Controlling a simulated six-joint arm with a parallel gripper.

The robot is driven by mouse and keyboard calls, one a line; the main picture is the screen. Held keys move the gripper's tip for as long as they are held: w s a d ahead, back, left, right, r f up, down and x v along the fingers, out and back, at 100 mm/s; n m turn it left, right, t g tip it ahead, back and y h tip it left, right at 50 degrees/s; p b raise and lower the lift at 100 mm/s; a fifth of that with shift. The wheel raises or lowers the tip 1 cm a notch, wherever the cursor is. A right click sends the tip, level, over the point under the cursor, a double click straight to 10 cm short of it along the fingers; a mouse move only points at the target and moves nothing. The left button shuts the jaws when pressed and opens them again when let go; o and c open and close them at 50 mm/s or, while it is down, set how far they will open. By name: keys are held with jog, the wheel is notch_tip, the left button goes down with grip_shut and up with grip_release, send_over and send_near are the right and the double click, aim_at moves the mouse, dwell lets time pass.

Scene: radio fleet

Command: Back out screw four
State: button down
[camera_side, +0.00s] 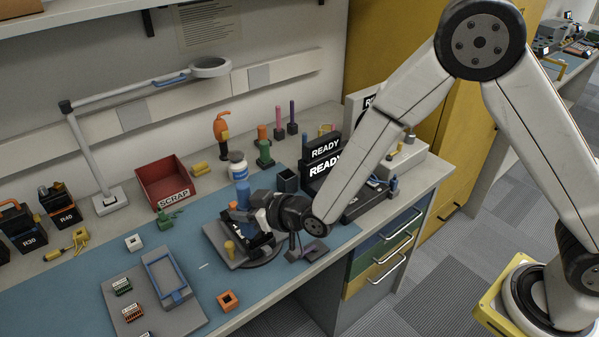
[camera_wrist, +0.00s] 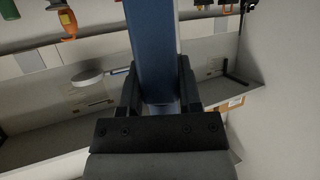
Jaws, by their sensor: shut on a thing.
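My gripper (camera_side: 243,212) is shut on a blue tool (camera_wrist: 152,45), which stands between its two black fingers in the wrist view. In the side view the blue top of the tool (camera_side: 242,193) sticks up above the fingers. The gripper is over a grey plate (camera_side: 217,236) on a round base. A dark part (camera_side: 262,246) on the plate is partly covered by my wrist.
A red SCRAP bin (camera_side: 166,181) stands behind the mat. A grey tray (camera_side: 138,305) with a blue-framed part (camera_side: 166,276) and small connectors lies front left. A white bottle (camera_side: 237,166) and a dark cup (camera_side: 288,181) stand behind my gripper. READY displays (camera_side: 324,158) are to the right.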

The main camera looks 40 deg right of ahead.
aim_at(249, 189)
jog(key=shift+f, duration=0.25)
dwell(0.5)
jog(key=shift+s+d, duration=0.1)
jog(key=shift+s, duration=0.1)
dwell(1.0)
jog(key=shift+r, duration=0.25)
dwell(0.7)
jog(key=shift+w+r, duration=0.2)
jog(key=shift+r, duration=2.45)
